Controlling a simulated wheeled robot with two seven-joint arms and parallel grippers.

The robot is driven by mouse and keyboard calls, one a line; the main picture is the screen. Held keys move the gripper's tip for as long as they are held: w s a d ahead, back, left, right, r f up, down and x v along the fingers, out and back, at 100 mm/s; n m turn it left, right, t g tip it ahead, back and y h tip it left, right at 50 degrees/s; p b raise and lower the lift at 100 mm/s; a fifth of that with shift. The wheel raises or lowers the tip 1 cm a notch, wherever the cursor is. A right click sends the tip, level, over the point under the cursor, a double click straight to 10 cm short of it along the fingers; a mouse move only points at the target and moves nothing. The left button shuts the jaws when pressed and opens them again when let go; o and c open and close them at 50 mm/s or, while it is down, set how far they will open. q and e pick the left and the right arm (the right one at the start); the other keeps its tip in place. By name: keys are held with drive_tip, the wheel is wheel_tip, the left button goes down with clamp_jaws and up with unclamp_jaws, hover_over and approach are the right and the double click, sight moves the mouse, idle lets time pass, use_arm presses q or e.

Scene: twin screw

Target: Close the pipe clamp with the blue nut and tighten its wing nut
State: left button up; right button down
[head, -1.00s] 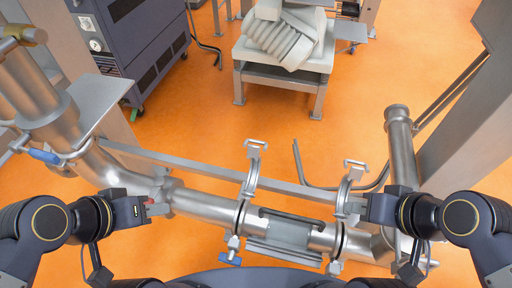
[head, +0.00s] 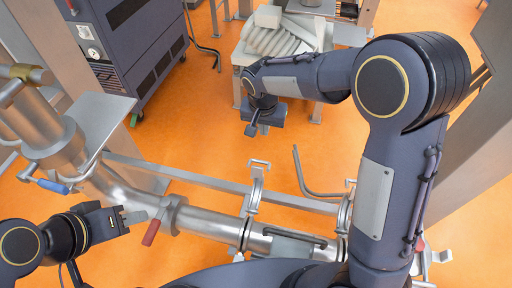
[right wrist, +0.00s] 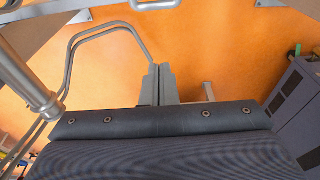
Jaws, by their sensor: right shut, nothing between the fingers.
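The left of two open pipe clamps (head: 254,192) stands on the horizontal steel pipe (head: 207,222), its upper half swung up and back. Its blue nut is not visible now; its lower end is cut off by my body. The right clamp (head: 343,215) is partly covered by my right arm. My right gripper (head: 252,131) is raised beyond the pipe, well apart from the clamps. In the right wrist view its fingers (right wrist: 157,85) are shut and empty. My left gripper (head: 135,217) is left of the clamps, close to a red handle (head: 152,232); its opening is unclear.
A blue handle (head: 52,186) sits on the pipe at the far left. A long grey rail (head: 205,180) runs behind the pipe. A dark cabinet (head: 130,50) and a small table (head: 320,75) stand at the back. Orange floor (head: 200,130) is open between them.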

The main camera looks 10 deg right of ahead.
wheel_tip(320, 180, down, 9)
drive_tip(key=s+p, duration=0.1)
drive_tip(key=p, duration=0.1)
drive_tip(key=shift+s+a+f+p, duration=0.15)
drive_tip(key=shift+s+a+p, duration=0.25)
idle(0.3)
